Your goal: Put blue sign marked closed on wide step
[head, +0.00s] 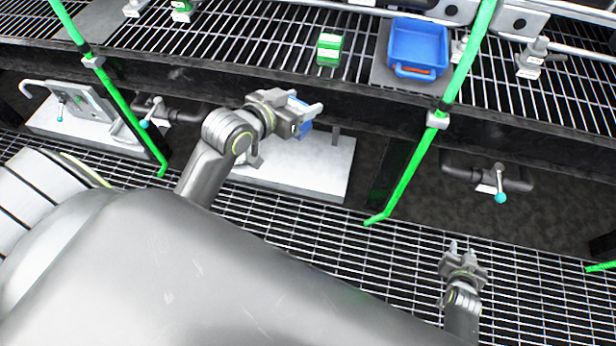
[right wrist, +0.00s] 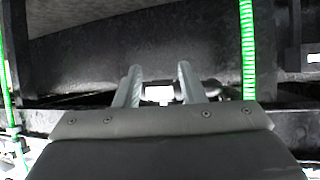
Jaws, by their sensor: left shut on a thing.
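My left gripper (head: 303,115) is shut on a blue thing, taken to be the blue sign (head: 306,128). Only small blue parts show around the fingers, and no marking can be read. The gripper holds it in front of the dark beam. A wide pale grey step (head: 315,179) lies below it in the head view, partly hidden by my left arm. I cannot tell how high the sign is above the step. My right gripper (head: 462,248) is open and empty over the grating. Its spread fingers also show in the right wrist view (right wrist: 160,85).
A blue tote (head: 418,45) and a green and white box (head: 329,50) stand on the upper grating. Green posts (head: 405,185) rise on either side of the step. Pipes with valves (head: 498,180) run at the right. Another pale panel (head: 75,110) is at the left.

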